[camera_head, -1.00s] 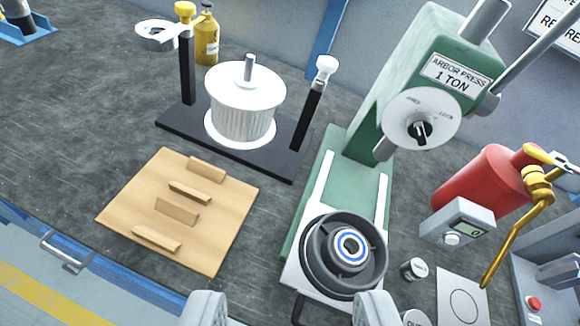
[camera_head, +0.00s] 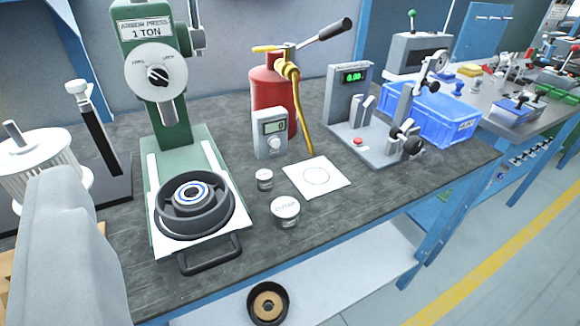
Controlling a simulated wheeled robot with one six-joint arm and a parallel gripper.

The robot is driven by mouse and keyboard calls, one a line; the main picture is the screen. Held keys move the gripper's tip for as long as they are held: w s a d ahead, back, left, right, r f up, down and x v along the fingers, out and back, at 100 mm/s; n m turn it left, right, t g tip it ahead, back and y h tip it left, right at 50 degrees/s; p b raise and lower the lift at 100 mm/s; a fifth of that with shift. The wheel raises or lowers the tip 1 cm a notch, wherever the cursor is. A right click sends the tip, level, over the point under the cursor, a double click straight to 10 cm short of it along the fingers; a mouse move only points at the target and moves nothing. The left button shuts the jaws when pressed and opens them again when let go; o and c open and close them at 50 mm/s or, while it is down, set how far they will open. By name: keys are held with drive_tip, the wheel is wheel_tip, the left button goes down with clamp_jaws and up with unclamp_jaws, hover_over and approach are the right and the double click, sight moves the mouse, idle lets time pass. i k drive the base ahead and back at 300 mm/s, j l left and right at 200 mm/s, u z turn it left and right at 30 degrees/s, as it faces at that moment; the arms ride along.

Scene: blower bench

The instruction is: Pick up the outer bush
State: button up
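A short grey-white cylinder with lettering that reads like "OUTER" (camera_head: 285,211) stands upright on the bench, right of the press; I take it to be the outer bush. A smaller similar cylinder (camera_head: 264,180) stands just behind and left of it. A large pale grey part, apparently of my gripper (camera_head: 72,250), fills the lower left of the view. It is well left of the lettered cylinder and not touching it. Only this one part shows, so its opening is hidden.
The green arbor press (camera_head: 160,120) holds a black hub (camera_head: 180,218) with a blue-ringed centre. A digital gauge (camera_head: 270,135), red cylinder (camera_head: 268,88), white circle-marked card (camera_head: 316,178) and blue bin (camera_head: 445,118) stand behind and right. A dark cup (camera_head: 267,303) lies below the bench edge.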

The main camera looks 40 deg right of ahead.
sight(285, 211)
drive_tip(key=z, duration=0.75)
